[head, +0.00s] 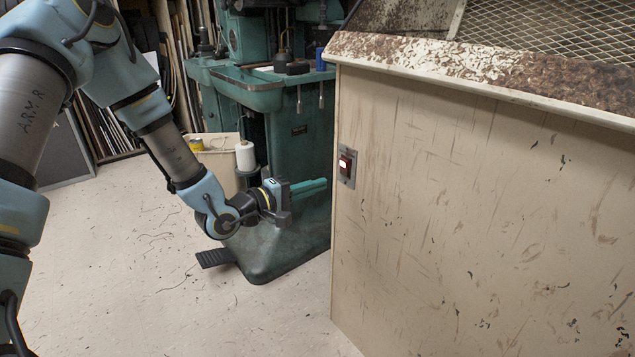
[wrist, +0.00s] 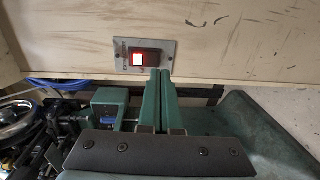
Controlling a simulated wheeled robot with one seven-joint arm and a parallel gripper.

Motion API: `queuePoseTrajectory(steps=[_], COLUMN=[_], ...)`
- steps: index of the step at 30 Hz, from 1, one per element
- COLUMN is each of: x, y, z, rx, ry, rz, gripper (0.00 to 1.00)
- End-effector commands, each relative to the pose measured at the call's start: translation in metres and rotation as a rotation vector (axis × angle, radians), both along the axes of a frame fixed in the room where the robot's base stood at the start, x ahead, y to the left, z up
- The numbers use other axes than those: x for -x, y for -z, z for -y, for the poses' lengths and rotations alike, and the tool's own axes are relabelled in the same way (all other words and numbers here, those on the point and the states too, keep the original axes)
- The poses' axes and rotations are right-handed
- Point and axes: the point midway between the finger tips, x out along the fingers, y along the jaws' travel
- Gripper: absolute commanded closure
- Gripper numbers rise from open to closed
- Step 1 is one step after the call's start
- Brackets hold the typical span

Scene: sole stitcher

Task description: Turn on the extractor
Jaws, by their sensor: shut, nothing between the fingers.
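The extractor is the beige scratched cabinet (head: 470,210) at the right of the head view, with a mesh top. Its switch, a red rocker with a bright white part on a grey plate (head: 346,168), sits near the cabinet's left edge. The switch (wrist: 145,60) also shows near the top middle of the wrist view. My gripper (head: 316,186) is shut and empty, with its green fingers side by side, left of and slightly below the switch. In the wrist view, the fingertips (wrist: 161,74) appear just below and right of the switch. I cannot tell whether they touch the panel.
A green sole stitching machine (head: 300,130) stands behind my gripper, with a black pedal (head: 215,258) at its base. A white thread spool (head: 245,156) stands beside a beige bin (head: 217,160). The floor (head: 150,290) in front is clear apart from scraps.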

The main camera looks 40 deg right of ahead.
Motion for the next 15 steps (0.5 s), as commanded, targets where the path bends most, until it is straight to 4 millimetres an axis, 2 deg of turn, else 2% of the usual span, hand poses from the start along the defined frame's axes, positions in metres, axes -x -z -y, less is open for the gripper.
queuePoseTrajectory(steps=[15], x=[-0.005], y=[0.009], z=[-0.072], rx=[-0.001], ry=[-0.003], rz=[-0.002], gripper=[1.00])
